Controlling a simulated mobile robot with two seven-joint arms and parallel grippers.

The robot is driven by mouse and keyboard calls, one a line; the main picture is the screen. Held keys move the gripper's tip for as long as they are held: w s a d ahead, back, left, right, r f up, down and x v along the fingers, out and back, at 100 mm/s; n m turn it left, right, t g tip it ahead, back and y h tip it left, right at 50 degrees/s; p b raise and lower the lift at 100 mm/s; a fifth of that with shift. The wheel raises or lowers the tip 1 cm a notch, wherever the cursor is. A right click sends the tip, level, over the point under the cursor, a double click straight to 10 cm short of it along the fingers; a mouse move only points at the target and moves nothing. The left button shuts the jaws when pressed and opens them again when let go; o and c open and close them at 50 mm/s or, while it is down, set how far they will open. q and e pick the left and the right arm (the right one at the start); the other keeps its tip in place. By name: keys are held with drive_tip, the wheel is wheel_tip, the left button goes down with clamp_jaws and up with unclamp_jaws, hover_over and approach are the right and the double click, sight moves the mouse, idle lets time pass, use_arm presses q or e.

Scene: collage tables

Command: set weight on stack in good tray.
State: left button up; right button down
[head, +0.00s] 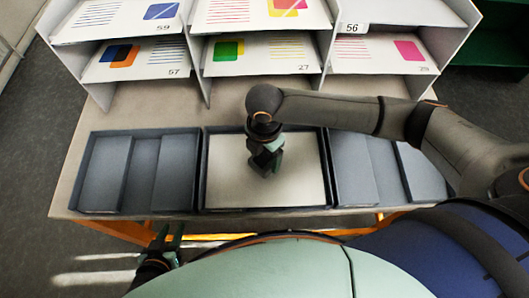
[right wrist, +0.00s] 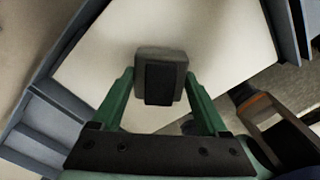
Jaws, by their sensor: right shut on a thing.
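My right gripper (head: 265,158) is over the middle tray (head: 204,172). In the right wrist view its green fingers (right wrist: 160,90) are shut on a dark grey block, the weight (right wrist: 161,70). A pale paper stack (head: 300,175) lies in the middle tray, below the weight; it also fills much of the right wrist view (right wrist: 100,65). I cannot tell whether the weight touches the paper. No label shows which tray is the good one. My left gripper (head: 170,238) is low, in front of the table, with its fingers apart and empty.
A left tray (head: 142,170) and a right tray (head: 355,168), both blue-grey with dividers, flank the middle tray. A white shelf (head: 205,85) with numbered printed sheets stands behind them. A bare table strip (head: 160,110) lies between shelf and trays.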

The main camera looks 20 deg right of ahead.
sight(265, 156)
drive_tip(key=shift+f+b, duration=0.35)
drive_tip(key=shift+f, duration=0.15)
unclamp_jaws()
wheel_tip(265, 156, up, 11)
drive_tip(key=shift+r+p, duration=0.1)
drive_tip(key=shift+p, duration=0.4)
drive_tip(key=shift+r, duration=0.7)
